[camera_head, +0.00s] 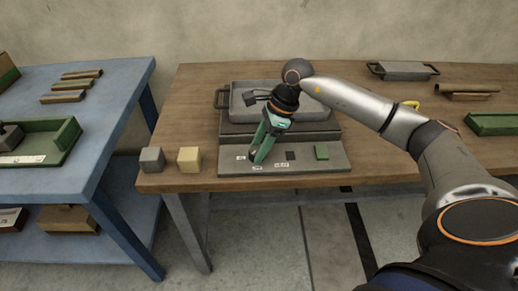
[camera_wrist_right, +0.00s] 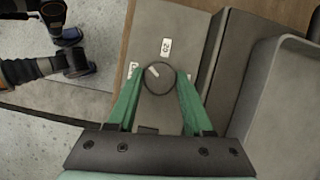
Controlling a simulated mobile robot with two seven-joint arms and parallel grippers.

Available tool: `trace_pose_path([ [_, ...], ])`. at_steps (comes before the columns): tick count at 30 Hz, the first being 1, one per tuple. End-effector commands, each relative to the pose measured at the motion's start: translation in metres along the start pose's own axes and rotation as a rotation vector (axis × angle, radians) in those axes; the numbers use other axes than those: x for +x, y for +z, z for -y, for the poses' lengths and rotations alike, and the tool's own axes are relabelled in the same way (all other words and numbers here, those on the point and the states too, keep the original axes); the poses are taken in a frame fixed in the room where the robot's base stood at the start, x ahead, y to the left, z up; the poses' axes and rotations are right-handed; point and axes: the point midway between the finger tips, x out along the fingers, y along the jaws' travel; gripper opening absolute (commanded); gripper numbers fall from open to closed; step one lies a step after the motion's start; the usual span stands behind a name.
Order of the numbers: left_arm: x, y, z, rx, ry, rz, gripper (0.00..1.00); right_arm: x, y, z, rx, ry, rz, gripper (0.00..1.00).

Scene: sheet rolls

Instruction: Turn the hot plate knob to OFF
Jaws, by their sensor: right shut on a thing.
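The hot plate (camera_head: 325,133) stands on the wooden table with a grey front panel (camera_head: 334,165). Its round dark knob (camera_wrist_right: 158,89) is between the green fingers of my right gripper (camera_wrist_right: 159,78) in the right wrist view. The fingers are shut on the knob's sides. The white pointer mark (camera_wrist_right: 153,72) aims to the upper left there, between a label reading about 20 (camera_wrist_right: 165,47) and a label partly covered by the left finger (camera_wrist_right: 133,70). I cannot read which is OFF. In the head view my right gripper (camera_head: 256,159) reaches down and mostly hides the knob. My left gripper is not in view.
A metal tray (camera_head: 320,104) sits on the hot plate. A green button (camera_head: 321,151) and a dark square (camera_head: 290,155) are right of the knob. A grey cube (camera_head: 152,160) and a yellow cube (camera_head: 189,159) stand left of the panel. A blue table (camera_head: 110,85) is farther left.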

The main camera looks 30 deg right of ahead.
Motion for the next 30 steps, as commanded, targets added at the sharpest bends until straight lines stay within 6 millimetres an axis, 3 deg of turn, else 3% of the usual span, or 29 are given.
trace_pose_path([
  [15,0.005,0.007,0.003,0.001,-0.004,-0.003,0.5,0.0,0.002,0.004,-0.423,0.171,0.002,0.0],
  [30,0.006,0.015,0.004,0.001,-0.006,0.008,0.5,0.0,0.002,0.004,-0.61,0.249,-0.001,0.0],
])
